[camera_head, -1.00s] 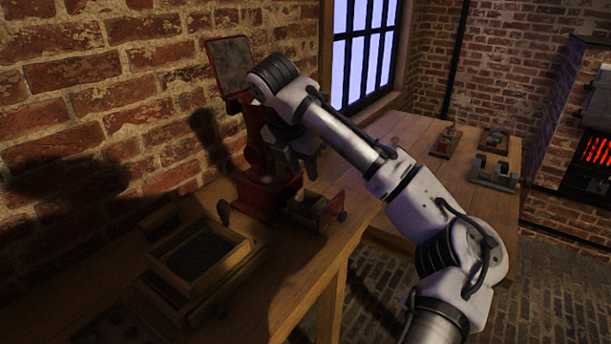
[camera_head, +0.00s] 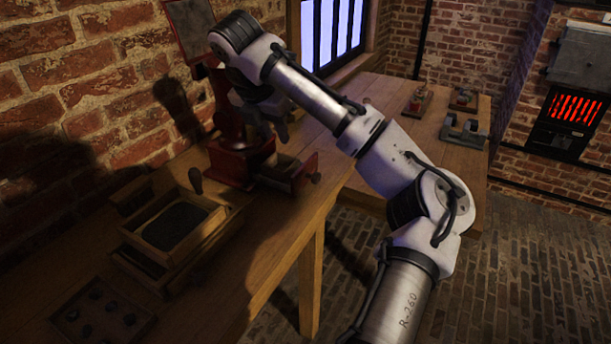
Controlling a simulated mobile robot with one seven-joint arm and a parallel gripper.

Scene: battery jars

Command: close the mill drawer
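The red mill (camera_head: 228,120) stands on the wooden bench against the brick wall, with a hopper or plate at its top. Its drawer (camera_head: 303,172) sticks out to the right of the mill's base, standing partly open, with a small knob (camera_head: 316,178) on its front. My gripper (camera_head: 275,132) hangs beside the mill body, above and slightly behind the drawer, and looks apart from it. The gripper is dark and in shadow, so its fingers are hard to make out. My forearm hides part of the background.
On the bench (camera_head: 270,235), left of the mill, are a wooden sieve box (camera_head: 150,232) and a tray with round holes (camera_head: 100,318). Small devices (camera_head: 465,130) stand on the far table. A lit furnace (camera_head: 570,108) is at the right. The floor in front is clear.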

